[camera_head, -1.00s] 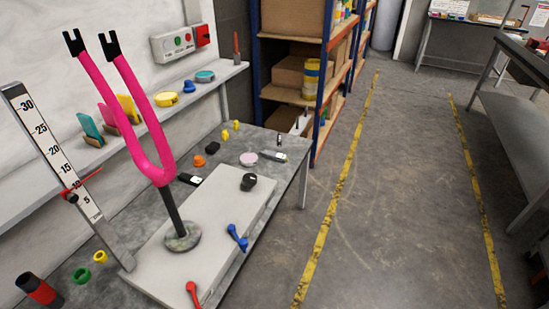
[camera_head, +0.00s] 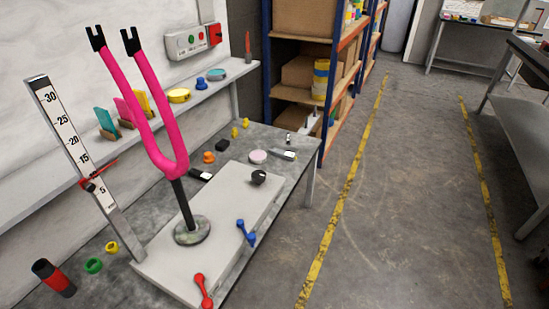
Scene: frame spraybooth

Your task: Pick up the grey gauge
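Two things in view could be the grey gauge, and I cannot tell which is meant. A small grey, flat-looking tool (camera_head: 283,154) lies near the far right end of the grey workbench (camera_head: 232,289). A tall grey ruler-like scale (camera_head: 72,140) marked with numbers stands tilted at the left, with a red pointer (camera_head: 92,183) across it. Nothing is seen touching the small tool. My gripper is not in view.
A pink fork (camera_head: 146,118) stands on a round base on a pale slab (camera_head: 160,268). Red (camera_head: 203,290) and blue (camera_head: 245,232) handled pieces and a black knob (camera_head: 258,177) lie there. A wall shelf and a storage rack (camera_head: 322,112) stand beyond. The floor (camera_head: 400,190) at right is clear.

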